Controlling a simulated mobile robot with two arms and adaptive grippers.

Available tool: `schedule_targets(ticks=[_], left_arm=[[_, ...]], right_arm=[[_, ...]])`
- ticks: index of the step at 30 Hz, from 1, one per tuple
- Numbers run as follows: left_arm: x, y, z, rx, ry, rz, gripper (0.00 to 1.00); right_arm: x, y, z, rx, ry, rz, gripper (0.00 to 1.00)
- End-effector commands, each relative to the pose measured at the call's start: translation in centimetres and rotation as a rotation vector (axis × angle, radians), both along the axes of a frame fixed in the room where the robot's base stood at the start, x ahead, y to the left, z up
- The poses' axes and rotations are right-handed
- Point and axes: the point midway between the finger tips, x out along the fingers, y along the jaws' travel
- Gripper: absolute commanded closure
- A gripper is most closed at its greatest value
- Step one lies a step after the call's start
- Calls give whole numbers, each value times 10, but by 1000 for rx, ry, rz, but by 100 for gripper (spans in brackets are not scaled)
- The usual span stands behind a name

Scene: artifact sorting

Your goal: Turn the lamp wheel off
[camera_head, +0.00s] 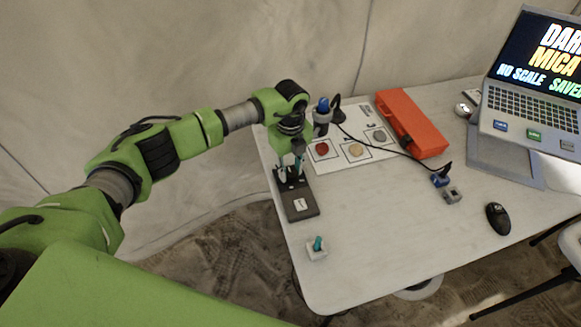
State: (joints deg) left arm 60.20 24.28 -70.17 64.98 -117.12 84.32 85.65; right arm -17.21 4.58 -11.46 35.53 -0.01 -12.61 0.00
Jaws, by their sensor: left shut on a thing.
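My left gripper (290,172) points down at the back end of a black block (305,212) with a white label, near the table's left edge. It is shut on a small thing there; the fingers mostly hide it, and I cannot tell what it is. A lamp-like device with a blue top (323,104) and dark body stands just behind and right of the gripper. A black cable runs right from near it to a small blue and grey device (440,179). No lamp wheel can be made out clearly. My right gripper is not in view.
A white sheet (371,162) bears red, tan and grey round pieces, beside an orange case (411,124). A laptop (530,95) and mouse (498,218) are at right. A small white holder with a teal piece (317,244) stands in front. The table's front middle (390,240) is clear.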

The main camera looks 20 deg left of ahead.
Motion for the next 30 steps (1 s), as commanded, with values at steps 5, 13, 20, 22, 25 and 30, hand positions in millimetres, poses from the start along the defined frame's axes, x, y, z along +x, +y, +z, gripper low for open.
schedule_targets(ticks=[5,13,20,22,25,30], left_arm=[[0,0,2,0,-1,109,94],[0,0,1,0,-1,202,94],[0,0,1,0,-1,226,94],[0,0,0,0,-1,227,94],[0,1,0,0,-1,227,94],[0,1,0,0,-1,227,65]], right_arm=[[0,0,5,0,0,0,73],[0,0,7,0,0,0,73],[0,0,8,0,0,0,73],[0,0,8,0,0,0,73],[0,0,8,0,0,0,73],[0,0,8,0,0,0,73]])
